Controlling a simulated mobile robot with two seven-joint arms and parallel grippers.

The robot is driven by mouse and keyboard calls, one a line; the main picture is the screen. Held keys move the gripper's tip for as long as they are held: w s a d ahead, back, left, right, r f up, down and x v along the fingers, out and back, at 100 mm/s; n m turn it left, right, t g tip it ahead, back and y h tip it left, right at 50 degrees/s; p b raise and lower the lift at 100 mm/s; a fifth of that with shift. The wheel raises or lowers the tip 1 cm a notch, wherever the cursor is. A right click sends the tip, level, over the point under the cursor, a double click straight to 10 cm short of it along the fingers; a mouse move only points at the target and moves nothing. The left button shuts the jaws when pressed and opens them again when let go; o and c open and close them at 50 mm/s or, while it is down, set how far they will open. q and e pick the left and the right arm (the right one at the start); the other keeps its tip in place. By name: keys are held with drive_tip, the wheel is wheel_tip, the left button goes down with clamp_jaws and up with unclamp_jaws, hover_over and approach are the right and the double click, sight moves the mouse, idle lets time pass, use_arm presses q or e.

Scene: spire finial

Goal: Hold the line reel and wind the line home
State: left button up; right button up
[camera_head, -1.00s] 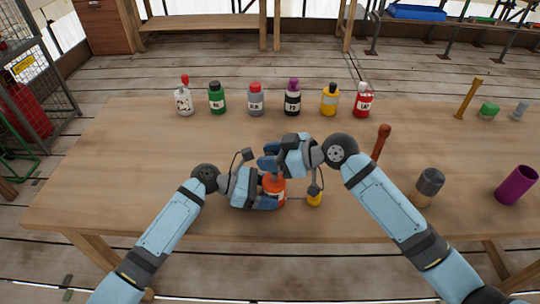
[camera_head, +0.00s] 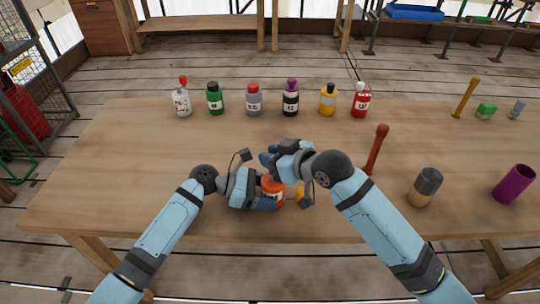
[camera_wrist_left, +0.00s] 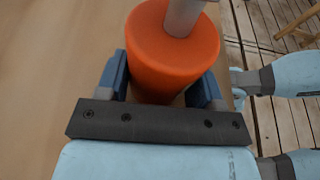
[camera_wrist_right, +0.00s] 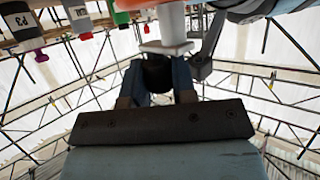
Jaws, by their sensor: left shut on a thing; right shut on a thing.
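The orange line reel (camera_head: 273,188) stands near the table's front edge. My left gripper (camera_head: 266,203) is shut around its body. In the left wrist view the reel (camera_wrist_left: 165,60) sits between both fingers, with a grey shaft (camera_wrist_left: 183,15) on top. My right gripper (camera_head: 268,160) is above the reel. In the right wrist view it is shut on a dark crank knob (camera_wrist_right: 157,75), below a whitish crank arm (camera_wrist_right: 168,46). A yellow piece (camera_head: 299,194) is close beside the reel on the right, partly hidden by my right gripper. No line is visible now.
Several labelled bottles (camera_head: 253,103) stand in a row at the back. To the right are a brown-red upright handle (camera_head: 377,150), a grey-topped wooden cylinder (camera_head: 424,190) and a purple cup (camera_head: 513,186). The left half of the table (camera_head: 120,170) is clear.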

drive_tip(key=shift+d+m+t+h, duration=0.2)
drive_tip(key=shift+m+t+h, duration=0.45)
drive_tip(key=shift+m+h, duration=0.15)
drive_tip(key=shift+d+m+t+h, duration=0.15)
drive_tip(key=shift+m+t+h, duration=0.55)
drive_tip(key=shift+m, duration=0.2)
drive_tip(key=o, duration=0.9)
drive_tip(key=shift+o, duration=0.2)
drive_tip(key=v, duration=1.2)
drive_tip(key=shift+s, duration=0.1)
